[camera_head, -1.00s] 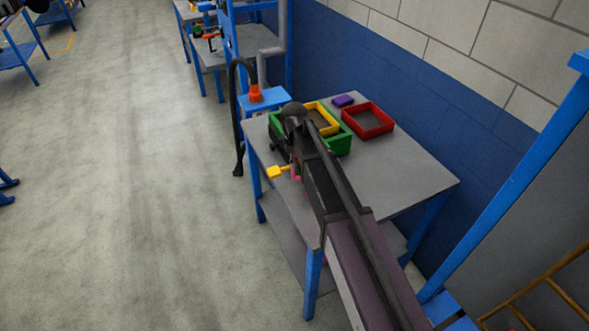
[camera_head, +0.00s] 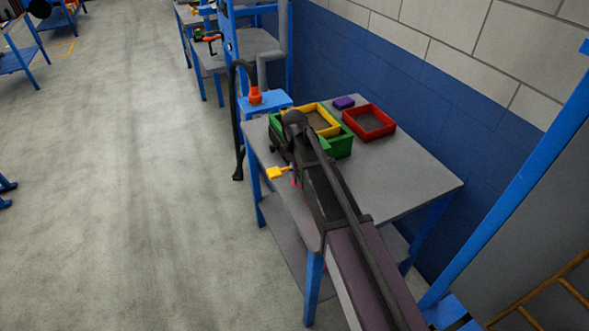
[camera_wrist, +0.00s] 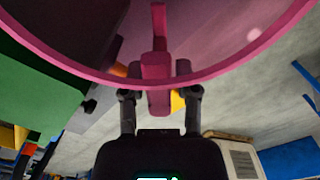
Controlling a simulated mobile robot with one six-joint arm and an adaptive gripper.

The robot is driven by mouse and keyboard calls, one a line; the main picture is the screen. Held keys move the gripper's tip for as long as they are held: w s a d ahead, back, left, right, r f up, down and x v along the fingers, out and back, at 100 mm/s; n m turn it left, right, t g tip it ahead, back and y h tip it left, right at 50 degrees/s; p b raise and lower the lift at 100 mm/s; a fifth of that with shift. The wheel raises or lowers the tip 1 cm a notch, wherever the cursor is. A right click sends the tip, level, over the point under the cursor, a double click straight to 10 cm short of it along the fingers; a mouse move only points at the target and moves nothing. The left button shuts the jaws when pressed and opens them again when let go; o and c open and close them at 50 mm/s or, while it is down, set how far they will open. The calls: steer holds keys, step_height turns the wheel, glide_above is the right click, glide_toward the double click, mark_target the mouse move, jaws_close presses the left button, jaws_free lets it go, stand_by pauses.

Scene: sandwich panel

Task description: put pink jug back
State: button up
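The pink jug (camera_wrist: 157,68) fills the top of the wrist view, with its rim curving across and its handle pointing down toward my gripper (camera_wrist: 159,95). My two dark fingers are on either side of the handle, and their tips appear shut on it. In the head view only a small bit of the pink jug (camera_head: 296,183) shows beside my arm, and the arm hides the rest. My gripper is over the left part of the grey table (camera_head: 400,170), in front of the green bin (camera_head: 340,146).
A yellow bin (camera_head: 325,121) sits with the green bin, and a red bin (camera_head: 369,122) and a purple block (camera_head: 344,102) are behind. A yellow object (camera_head: 278,173) shows at the table's left edge. The table's right part is bare. Floor is open to the left.

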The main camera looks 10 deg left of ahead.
steer(key=shift+r, duration=0.15)
stand_by(0.3)
step_height(320, 180, up, 12)
steer(key=p, duration=1.2)
stand_by(0.8)
steer(key=s+d+m, duration=0.8)
steer(key=d, duration=0.6)
steer(key=s+d+m, duration=0.7)
steer(key=s+d, duration=0.2)
steer(key=d, duration=0.5)
steer(key=shift+s+d+m, duration=0.15)
steer(key=shift+d+m, duration=0.25)
